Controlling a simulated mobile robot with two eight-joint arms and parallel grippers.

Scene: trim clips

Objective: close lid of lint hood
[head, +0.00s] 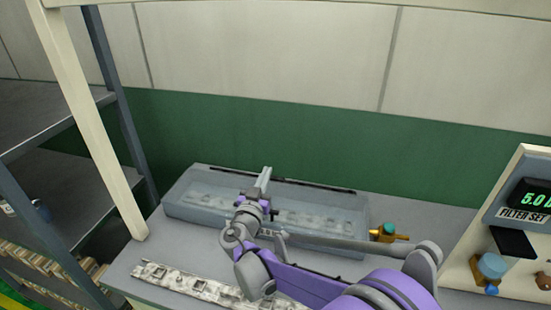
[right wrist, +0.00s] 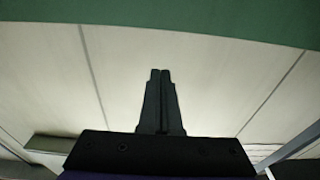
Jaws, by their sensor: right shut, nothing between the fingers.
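The lint hood (head: 180,200) is a long, clear grey-blue box on the bench against the wall. A pale, lumpy strip shows through it, and a dark bar runs along its back edge. Its clear cover appears to lie low over the box, but I cannot tell whether it is fully down. My right gripper (head: 264,174) is above the middle of the hood, near its back edge; I cannot tell whether it touches it. Its fingers are together and empty, as the right wrist view (right wrist: 160,78) also shows. My left gripper is not in view.
Another lumpy strip (head: 190,281) lies on the bench in front of the hood. A brass fitting (head: 386,233) stands to the hood's right. A panel with a green display (head: 530,197) is at far right. Shelves (head: 60,190) and a pale post (head: 95,125) stand left.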

